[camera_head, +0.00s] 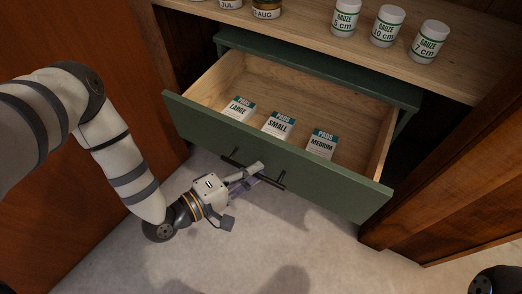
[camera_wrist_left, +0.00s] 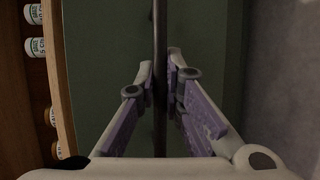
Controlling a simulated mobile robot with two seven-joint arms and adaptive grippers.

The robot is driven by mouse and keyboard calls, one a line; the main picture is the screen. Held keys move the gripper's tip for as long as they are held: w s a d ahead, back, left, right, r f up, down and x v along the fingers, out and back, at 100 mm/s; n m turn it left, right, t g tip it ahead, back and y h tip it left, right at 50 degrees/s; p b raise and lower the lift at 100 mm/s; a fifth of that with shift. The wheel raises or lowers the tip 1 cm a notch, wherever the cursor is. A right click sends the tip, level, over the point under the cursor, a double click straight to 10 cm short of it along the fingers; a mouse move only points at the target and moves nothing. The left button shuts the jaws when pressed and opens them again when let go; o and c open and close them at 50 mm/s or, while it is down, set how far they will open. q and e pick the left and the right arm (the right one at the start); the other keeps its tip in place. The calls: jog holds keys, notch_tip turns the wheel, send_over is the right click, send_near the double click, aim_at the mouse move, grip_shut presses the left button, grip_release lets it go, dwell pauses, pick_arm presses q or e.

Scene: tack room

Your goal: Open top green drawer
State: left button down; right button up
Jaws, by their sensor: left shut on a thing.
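The green drawer (camera_head: 330,182) is pulled well out of its cabinet in the head view, with its pale wooden inside showing. Its dark bar handle (camera_head: 267,180) runs along the front face. My left gripper (camera_head: 256,172) is shut on the handle, reaching it from below and left. In the left wrist view the dark handle (camera_wrist_left: 160,60) passes between the fingers of the left gripper (camera_wrist_left: 165,85), with the green front behind it. Inside the drawer lie three pad boxes, marked large (camera_head: 238,108), small (camera_head: 279,126) and medium (camera_head: 321,145). My right gripper is not in view.
A wooden shelf (camera_head: 300,45) above the drawer holds gauze jars (camera_head: 385,27) and several other jars. A brown wooden panel (camera_head: 90,200) stands at the left and another wooden panel (camera_head: 455,190) at the right. The pale floor (camera_head: 290,240) in front is clear.

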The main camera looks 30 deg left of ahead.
pick_arm(q)
jog(key=shift+s, duration=1.05)
jog(key=c, duration=1.7)
grip_release()
jog(key=shift+s+a, duration=0.1)
jog(key=v, duration=1.2)
